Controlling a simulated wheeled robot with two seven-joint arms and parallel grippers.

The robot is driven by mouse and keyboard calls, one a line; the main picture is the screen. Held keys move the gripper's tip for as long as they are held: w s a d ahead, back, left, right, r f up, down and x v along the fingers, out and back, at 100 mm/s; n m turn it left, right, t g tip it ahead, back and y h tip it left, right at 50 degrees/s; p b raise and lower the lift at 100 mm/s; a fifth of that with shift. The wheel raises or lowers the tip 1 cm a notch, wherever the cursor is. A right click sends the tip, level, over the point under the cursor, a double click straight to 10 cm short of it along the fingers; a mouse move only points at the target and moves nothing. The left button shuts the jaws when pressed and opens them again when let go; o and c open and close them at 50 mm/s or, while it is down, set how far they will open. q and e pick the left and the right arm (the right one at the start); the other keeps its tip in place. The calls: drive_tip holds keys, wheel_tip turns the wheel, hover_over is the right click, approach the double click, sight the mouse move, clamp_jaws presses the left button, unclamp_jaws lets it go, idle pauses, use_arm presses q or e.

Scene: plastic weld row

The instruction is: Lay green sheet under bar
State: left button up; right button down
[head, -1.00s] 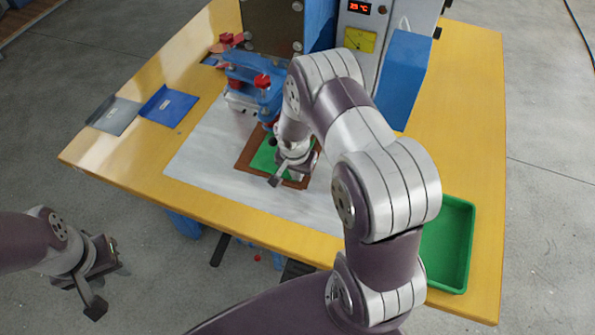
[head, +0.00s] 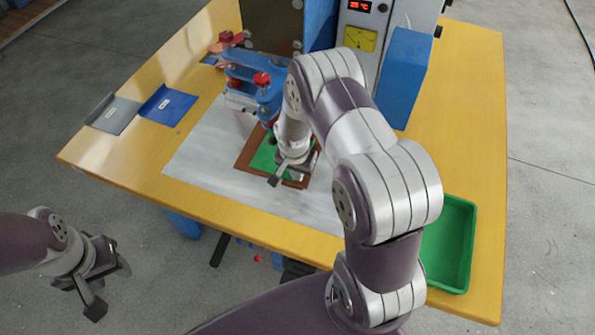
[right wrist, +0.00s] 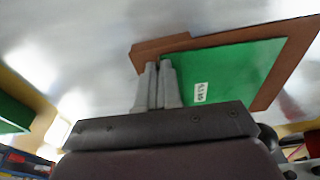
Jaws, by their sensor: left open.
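The green sheet (head: 264,155) lies over a brown mat (head: 246,161), below the front of the blue clamp with the bar (head: 250,80). In the right wrist view the green sheet (right wrist: 232,68) bears a small white label. My right gripper (head: 279,177) is at the sheet's near side and hides part of it. Its fingers (right wrist: 159,85) are close together along one edge of the sheet and appear shut on that edge. Whether the sheet touches the brown mat (right wrist: 290,65) all over cannot be told. My left gripper (head: 107,277) is open and empty, off the table's near left edge.
A blue sheet (head: 167,106) and a grey sheet (head: 114,115) lie at the table's left. A green tray (head: 449,245) stands at the right. The pale metal plate (head: 205,155) is clear left of the mat.

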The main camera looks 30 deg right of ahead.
drive_tip(key=c, duration=1.2)
unclamp_jaws()
drive_tip(key=shift+c, duration=0.2)
drive_tip(key=shift+r+p, duration=1.2)
drive_tip(key=shift+r, duration=0.4)
drive_tip(key=s+a+b, duration=0.1)
drive_tip(key=s+a, duration=0.1)
drive_tip(key=a, duration=0.1)
drive_tip(key=s+a+r, duration=0.1)
drive_tip(key=s+a, duration=0.2)
drive_tip(key=shift+s+r+b, duration=0.1)
drive_tip(key=shift+b, duration=0.25)
